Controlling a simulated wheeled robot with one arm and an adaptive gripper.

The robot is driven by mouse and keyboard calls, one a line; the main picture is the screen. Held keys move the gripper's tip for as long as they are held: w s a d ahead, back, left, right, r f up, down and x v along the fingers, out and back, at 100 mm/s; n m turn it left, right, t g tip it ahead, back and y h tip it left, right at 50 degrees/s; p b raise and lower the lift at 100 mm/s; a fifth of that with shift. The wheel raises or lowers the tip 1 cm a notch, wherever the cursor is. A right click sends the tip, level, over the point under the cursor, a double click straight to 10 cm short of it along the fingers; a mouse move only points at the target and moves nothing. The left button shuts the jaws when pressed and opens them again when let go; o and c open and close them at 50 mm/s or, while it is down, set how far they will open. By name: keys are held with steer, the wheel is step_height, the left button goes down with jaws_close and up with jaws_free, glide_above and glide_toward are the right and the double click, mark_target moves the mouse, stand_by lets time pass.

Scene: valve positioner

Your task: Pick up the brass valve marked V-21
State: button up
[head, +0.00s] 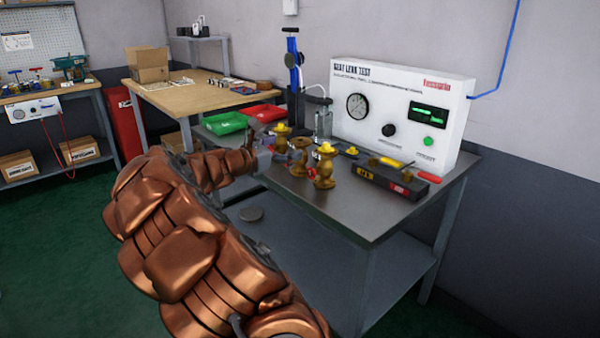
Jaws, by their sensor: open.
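Several brass valves stand close together on the metal bench (372,218). The nearest brass valve (325,172) has a yellow cap and a red handwheel (311,174) low at its left. Another brass valve (299,158) stands behind it to the left, and a third, yellow-capped valve (281,132) stands farther back. The marking V-21 cannot be read on any of them. My gripper (266,150) is open at the left of the group, near the valves. My arm hides part of the bench's left side, and whether the fingers touch a valve cannot be told.
A white leak test box (395,110) stands at the bench's back. A dark block (397,180) with tools lies at the right. A blue-handled pump (294,75), a green tray (224,123) and a red tray (259,113) stand behind. The front right bench corner is clear.

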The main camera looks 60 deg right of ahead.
mark_target(300, 140)
steer(key=shift+w+d+f+n+t+h+b, duration=0.15)
steer(key=shift+w+d+f+n+h+b, duration=0.05)
steer(key=shift+w+d+f+n, duration=0.25)
steer(key=shift+w+d+f+n+t+h+b, duration=0.2)
steer(key=shift+w+d+f+n, duration=0.15)
steer(key=shift+w+f, duration=0.2)
steer(key=shift+w+d, duration=0.1)
steer(key=shift+d, duration=0.1)
steer(key=shift+s+d+b, duration=0.2)
steer(key=shift+d+b, duration=0.05)
steer(key=shift+d, duration=1)
steer(key=shift+s+d+b, duration=0.2)
steer(key=shift+d, duration=1)
steer(key=shift+s+d+b, duration=0.2)
steer(key=shift+d+b, duration=0.05)
steer(key=shift+d, duration=1)
steer(key=shift+c, duration=0.2)
steer(key=c, duration=1.8)
steer(key=shift+r, duration=0.1)
jaws_close()
steer(key=shift+r, duration=0.1)
